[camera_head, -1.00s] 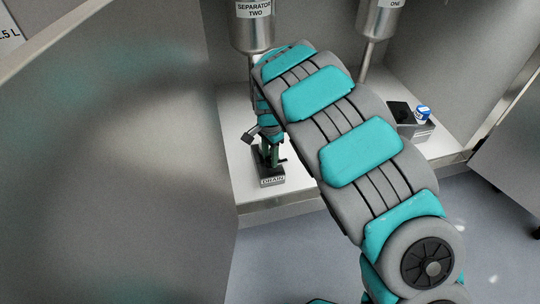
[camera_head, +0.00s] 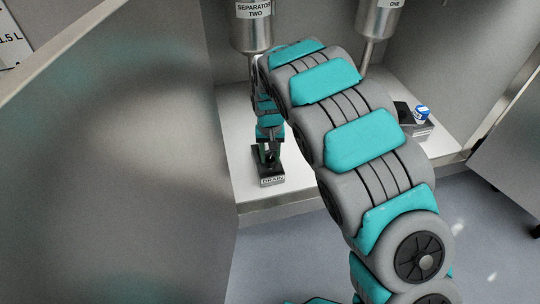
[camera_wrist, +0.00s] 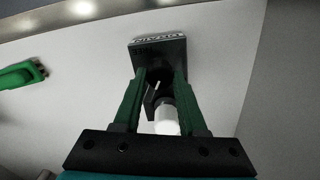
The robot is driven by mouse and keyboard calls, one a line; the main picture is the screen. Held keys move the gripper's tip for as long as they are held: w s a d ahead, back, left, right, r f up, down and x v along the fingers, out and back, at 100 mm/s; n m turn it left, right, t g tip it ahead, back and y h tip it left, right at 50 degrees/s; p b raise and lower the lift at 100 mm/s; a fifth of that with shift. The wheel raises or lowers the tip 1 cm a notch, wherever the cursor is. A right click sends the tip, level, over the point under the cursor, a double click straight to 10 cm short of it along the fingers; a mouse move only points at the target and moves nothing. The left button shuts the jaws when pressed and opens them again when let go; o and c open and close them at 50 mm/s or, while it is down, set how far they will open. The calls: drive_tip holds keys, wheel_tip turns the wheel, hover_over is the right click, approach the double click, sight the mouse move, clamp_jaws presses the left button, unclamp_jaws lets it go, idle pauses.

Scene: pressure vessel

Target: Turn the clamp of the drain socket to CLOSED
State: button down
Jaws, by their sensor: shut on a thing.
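The drain socket (camera_head: 271,179) is a dark block labelled DRAIN on the white shelf, below the vessel marked SEPARATOR TWO. It shows upside down at the top of the wrist view (camera_wrist: 158,46). My gripper (camera_head: 268,156) points down over the socket. In the wrist view its two green fingers (camera_wrist: 159,80) are shut on the dark clamp (camera_wrist: 151,100) of the socket. A white cylindrical piece (camera_wrist: 166,120) shows between the fingers, nearer the palm. The fingers hide much of the clamp, and I cannot read its position marks.
The SEPARATOR TWO vessel (camera_head: 252,30) hangs close above my wrist. A second vessel (camera_head: 379,18) is to its right. A dark box with a blue-and-white item (camera_head: 421,112) sits on the right of the shelf. A green part (camera_wrist: 20,74) lies left in the wrist view.

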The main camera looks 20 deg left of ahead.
sight(270, 159)
drive_tip(key=n, duration=0.5)
drive_tip(key=shift+n, duration=0.3)
idle(0.4)
drive_tip(key=shift+c, duration=2.3)
unclamp_jaws()
drive_tip(key=shift+r, duration=0.15)
wheel_tip(270, 159, up, 8)
drive_tip(key=shift+f+p, duration=0.2)
drive_tip(key=shift+p, duration=0.15)
